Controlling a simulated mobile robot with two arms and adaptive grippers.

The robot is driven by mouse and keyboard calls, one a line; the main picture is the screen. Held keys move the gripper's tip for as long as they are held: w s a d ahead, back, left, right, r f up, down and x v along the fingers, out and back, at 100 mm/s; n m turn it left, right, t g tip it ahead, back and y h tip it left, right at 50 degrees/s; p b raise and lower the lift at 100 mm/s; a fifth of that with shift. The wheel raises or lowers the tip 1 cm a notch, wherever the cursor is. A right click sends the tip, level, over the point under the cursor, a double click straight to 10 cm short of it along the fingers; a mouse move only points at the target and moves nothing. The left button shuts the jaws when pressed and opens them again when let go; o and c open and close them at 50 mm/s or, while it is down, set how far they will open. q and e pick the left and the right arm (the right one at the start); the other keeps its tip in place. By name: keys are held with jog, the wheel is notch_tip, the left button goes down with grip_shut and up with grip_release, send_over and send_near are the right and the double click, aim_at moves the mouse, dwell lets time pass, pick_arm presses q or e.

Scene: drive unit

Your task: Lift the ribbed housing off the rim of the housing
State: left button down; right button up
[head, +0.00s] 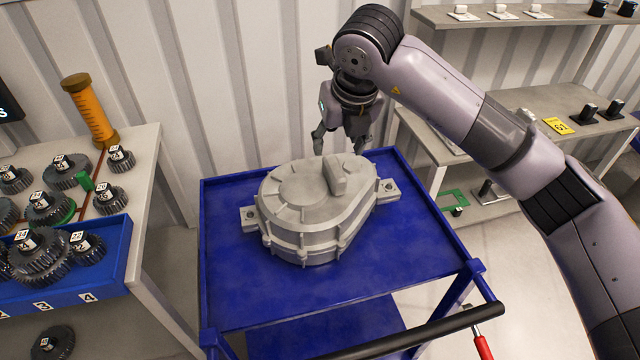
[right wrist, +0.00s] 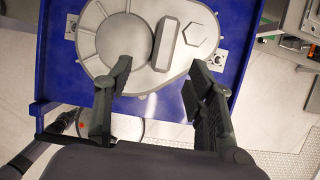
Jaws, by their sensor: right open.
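The grey ribbed housing (head: 300,192) sits as the upper part on the lower housing (head: 308,250) on a blue cart. Its top carries a raised bar (head: 334,176). In the right wrist view the ribbed housing (right wrist: 118,40) fills the upper middle, with the bar and a hexagonal boss on it. My right gripper (head: 342,146) is beyond the housing's far side, above cart level. In the right wrist view its fingers (right wrist: 161,80) are spread wide with nothing between them. Whether they touch the housing cannot be told. My left gripper is not in view.
The blue cart (head: 390,272) has bare room around the housing, and a black handle bar (head: 415,330) at the front. A table with several gears (head: 48,208) and an orange cylinder (head: 90,110) stands left. Shelves (head: 550,105) stand right. A corrugated wall is behind.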

jog(key=p, duration=0.1)
send_over(334, 165)
jog(key=s, duration=0.3)
jog(key=f, duration=0.5)
jog(key=shift+w, duration=0.25)
jog(key=shift+p+x, duration=0.5)
jog(key=shift+x, duration=0.3)
jog(key=x, duration=0.1)
jog(key=p+x, duration=0.1)
jog(key=x, duration=0.1)
jog(key=p+x, duration=0.1)
jog(key=shift+w+d+f, duration=0.15)
jog(key=shift+w+d, duration=0.2)
jog(key=shift+f, duration=0.2)
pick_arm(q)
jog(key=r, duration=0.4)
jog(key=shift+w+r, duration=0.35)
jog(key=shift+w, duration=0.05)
pick_arm(e)
jog(key=shift+c, duration=0.4)
grip_shut()
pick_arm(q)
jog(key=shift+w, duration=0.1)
